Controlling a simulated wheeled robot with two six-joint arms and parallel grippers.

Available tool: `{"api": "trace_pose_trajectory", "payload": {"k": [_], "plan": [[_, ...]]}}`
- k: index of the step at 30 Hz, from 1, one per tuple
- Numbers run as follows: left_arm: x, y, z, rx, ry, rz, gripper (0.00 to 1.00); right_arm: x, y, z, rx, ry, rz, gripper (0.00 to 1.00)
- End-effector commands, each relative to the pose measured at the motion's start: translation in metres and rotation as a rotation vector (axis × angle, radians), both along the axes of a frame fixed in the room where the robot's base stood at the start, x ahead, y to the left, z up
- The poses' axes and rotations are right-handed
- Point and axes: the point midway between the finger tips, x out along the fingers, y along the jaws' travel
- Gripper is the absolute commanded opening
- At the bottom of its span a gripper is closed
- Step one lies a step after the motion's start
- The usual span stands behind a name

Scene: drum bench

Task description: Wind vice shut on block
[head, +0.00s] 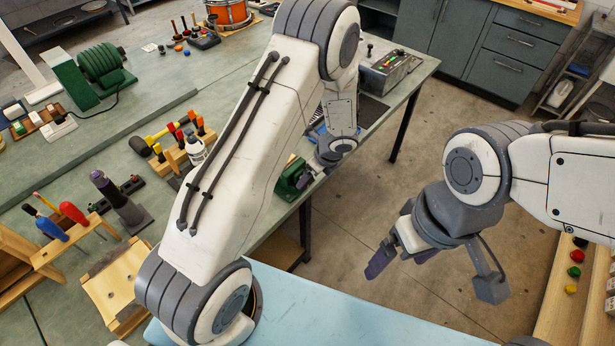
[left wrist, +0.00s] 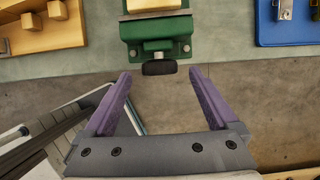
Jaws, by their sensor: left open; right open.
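The green vice (left wrist: 157,27) sits at the bench edge in the left wrist view. A pale wooden block (left wrist: 153,5) shows at its top, cut off by the frame. A black knob (left wrist: 159,68) faces me at the vice's front. My left gripper (left wrist: 160,76) is open, its purple fingers apart on either side of the knob, with gaps showing to both. In the head view the vice (head: 290,178) is partly hidden behind my left arm; the block cannot be made out there. My right gripper (head: 397,262) is open and empty above the floor, away from the bench.
Wooden pieces (left wrist: 30,35) lie left of the vice and a blue tray (left wrist: 290,25) lies to its right. A tool rack (head: 60,245), a bottle (head: 195,150) and a green drum-shaped device (head: 100,62) stand on the bench. The floor (head: 350,225) before the vice is clear.

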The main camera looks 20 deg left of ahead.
Motion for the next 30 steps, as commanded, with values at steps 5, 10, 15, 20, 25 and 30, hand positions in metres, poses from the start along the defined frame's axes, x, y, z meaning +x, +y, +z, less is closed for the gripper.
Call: {"api": "trace_pose_trajectory", "payload": {"k": [5, 10, 15, 20, 25, 30], "plan": [[0.003, 0.009, -0.021, 0.0, 0.001, -0.001, 0.93, 0.0, 0.0, 0.002, 0.0, 0.0, 0.001, 0.93], [0.004, 0.012, -0.028, 0.0, 0.001, 0.0, 0.93, 0.0, 0.0, 0.003, 0.0, 0.0, 0.001, 0.93], [0.004, 0.012, -0.029, 0.0, 0.0, 0.0, 0.93, 0.0, 0.0, 0.003, 0.0, 0.0, 0.001, 0.93], [0.004, 0.012, -0.029, 0.0, 0.0, 0.0, 0.54, 0.0, 0.0, 0.003, 0.0, 0.0, 0.001, 0.93], [0.004, 0.012, -0.028, 0.001, 0.001, 0.0, 0.07, 0.0, 0.0, 0.003, 0.0, 0.0, 0.001, 0.93], [0.005, 0.012, -0.024, 0.008, 0.017, 0.0, 0.07, 0.0, 0.0, 0.017, 0.0, 0.0, 0.002, 0.93]]}}
